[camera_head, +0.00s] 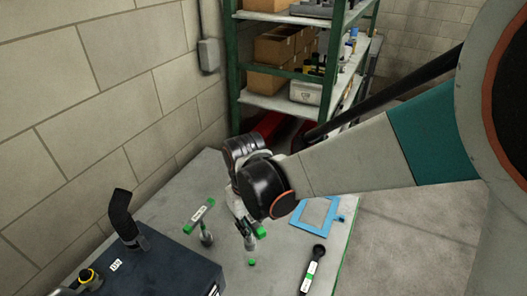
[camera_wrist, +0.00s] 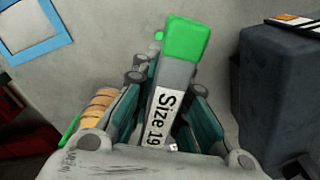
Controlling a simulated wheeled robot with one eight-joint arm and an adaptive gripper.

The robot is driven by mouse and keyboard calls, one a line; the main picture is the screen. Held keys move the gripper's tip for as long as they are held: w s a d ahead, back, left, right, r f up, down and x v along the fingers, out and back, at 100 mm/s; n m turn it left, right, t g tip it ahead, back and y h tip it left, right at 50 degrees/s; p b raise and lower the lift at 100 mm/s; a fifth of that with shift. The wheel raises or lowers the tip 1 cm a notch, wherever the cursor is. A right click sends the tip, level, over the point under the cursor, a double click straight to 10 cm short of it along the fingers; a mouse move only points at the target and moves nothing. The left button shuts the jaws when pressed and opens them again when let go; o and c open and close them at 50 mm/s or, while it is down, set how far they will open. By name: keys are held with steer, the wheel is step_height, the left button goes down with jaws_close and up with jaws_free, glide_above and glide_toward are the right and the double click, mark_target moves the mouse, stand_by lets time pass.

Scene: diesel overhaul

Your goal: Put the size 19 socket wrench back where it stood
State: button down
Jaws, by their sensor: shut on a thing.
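The size 19 socket wrench shows in the wrist view (camera_wrist: 187,42) with a green handle end and a white label reading "Size 19". My gripper (camera_wrist: 165,112) is shut on its grey handle bar, with the teal fingers on both sides of it. In the head view my gripper (camera_head: 246,222) is above the grey table, partly hidden by my own wrist. A green tip (camera_head: 252,262) shows below it; I cannot tell whether it touches the table. A second T-handled wrench (camera_head: 202,214) with green ends and a white label stands to the left of my gripper.
A dark blue box (camera_head: 150,268) with a black angled part is at the left front. A light blue frame (camera_head: 300,224) lies on the table (camera_head: 172,196) to the right. A black tool with a green label (camera_head: 312,272) lies at the front right. A shelf (camera_head: 235,70) stands behind.

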mark_target(251, 247)
steer(key=shift+f, duration=0.1)
steer(key=shift+s+d+f+b, duration=0.1)
steer(key=shift+s+f+b, duration=0.05)
steer(key=shift+f+b, duration=0.35)
step_height(251, 247, down, 6)
steer(key=b, duration=0.4)
steer(key=shift+f, duration=0.15)
steer(key=shift+f+b, duration=0.15)
steer(key=shift+b, duration=0.35)
steer(key=shift+f+b, duration=0.85)
steer(key=shift+f, duration=0.15)
steer(key=c, duration=0.9)
jaws_free()
steer(key=shift+c, duration=0.2)
